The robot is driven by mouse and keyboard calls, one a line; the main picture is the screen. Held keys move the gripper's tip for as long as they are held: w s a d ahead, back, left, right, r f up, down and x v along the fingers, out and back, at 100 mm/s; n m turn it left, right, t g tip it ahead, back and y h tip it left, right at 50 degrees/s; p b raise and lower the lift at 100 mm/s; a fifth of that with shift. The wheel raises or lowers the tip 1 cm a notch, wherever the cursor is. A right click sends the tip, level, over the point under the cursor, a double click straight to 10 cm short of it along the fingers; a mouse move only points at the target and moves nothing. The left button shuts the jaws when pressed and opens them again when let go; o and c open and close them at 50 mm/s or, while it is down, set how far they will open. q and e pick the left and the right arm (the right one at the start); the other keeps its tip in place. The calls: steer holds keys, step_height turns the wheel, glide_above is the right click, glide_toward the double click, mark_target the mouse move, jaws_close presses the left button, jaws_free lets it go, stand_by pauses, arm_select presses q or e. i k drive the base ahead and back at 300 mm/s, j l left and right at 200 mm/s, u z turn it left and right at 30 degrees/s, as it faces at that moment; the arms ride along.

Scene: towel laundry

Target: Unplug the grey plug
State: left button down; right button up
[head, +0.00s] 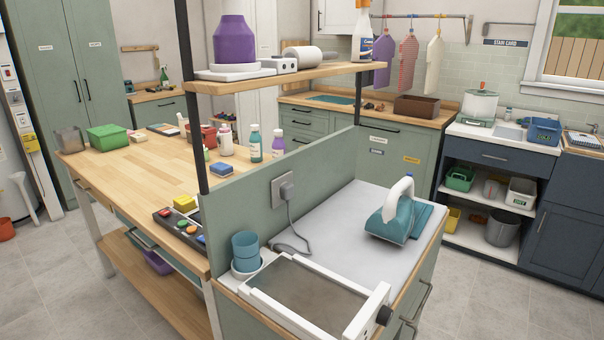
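The grey plug (287,191) sits in a wall socket plate (279,186) on the upright green panel behind the ironing surface. Its grey cord (296,229) hangs from it and runs down to the light grey worktop, where it lies in a loose curve. A teal iron (391,222) with a white handle stands on the right part of that worktop, with a teal pad under or beside it. Neither of my grippers is in view.
Stacked teal cups (246,249) stand left of the cord. A white-framed appliance with a dark glassy top (312,295) and black knob fills the front. The grey worktop (338,215) is bare between cord and iron.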

mark_target(287, 190)
steer(key=u, duration=0.6)
steer(key=i+l+u, duration=0.1)
steer(key=l+u, duration=0.25)
steer(key=l, duration=0.15)
steer(key=l+u, duration=0.4)
steer(key=l, duration=0.15)
steer(key=l+u, duration=0.35)
steer(key=l, duration=0.6)
steer(key=k+l+u, duration=0.1)
steer(key=l, duration=0.35)
steer(key=k+l, duration=0.1)
steer(key=l, duration=0.4)
steer(key=k+l, duration=0.1)
steer(key=l, duration=0.35)
steer(key=k+l+u, duration=0.1)
steer(key=l, duration=0.35)
steer(key=k+l, duration=0.1)
steer(key=l, duration=0.35)
